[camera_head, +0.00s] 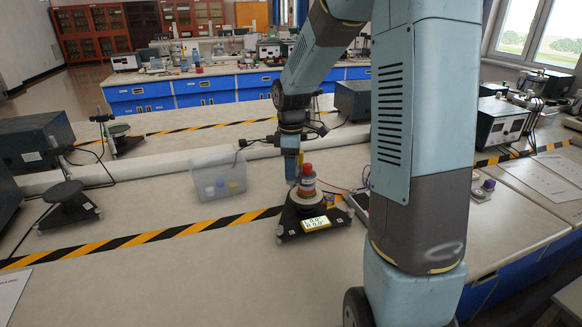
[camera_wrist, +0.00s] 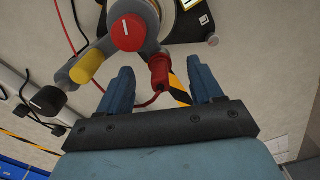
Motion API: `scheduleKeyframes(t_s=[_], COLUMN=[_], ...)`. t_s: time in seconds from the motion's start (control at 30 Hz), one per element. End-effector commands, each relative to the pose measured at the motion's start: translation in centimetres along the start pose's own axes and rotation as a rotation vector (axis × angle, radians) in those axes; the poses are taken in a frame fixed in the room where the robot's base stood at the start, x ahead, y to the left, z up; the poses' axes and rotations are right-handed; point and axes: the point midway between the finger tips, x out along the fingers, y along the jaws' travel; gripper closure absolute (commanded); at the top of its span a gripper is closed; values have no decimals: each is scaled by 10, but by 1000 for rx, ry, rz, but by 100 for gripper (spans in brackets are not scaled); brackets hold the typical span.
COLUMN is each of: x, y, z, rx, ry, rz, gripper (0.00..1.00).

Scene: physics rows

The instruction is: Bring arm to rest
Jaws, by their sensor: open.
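I see nothing gripped.
A clear bin (camera_head: 206,162) with small bottles stands left of the device. Yellow-black tape (camera_head: 130,240) crosses the bench. A dark round stand (camera_head: 66,200) is at left. Right of my arm are a small jar (camera_head: 487,186) and instruments (camera_head: 500,122).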

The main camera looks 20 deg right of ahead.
Motion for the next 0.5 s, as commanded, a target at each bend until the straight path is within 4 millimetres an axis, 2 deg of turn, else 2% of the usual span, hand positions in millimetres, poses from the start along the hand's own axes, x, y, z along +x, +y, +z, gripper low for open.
scheduleKeyframes(t_s=[0.5], x=[-34], y=[0], z=[0], rx=[0], ry=[1], rz=[2], gripper=[34])
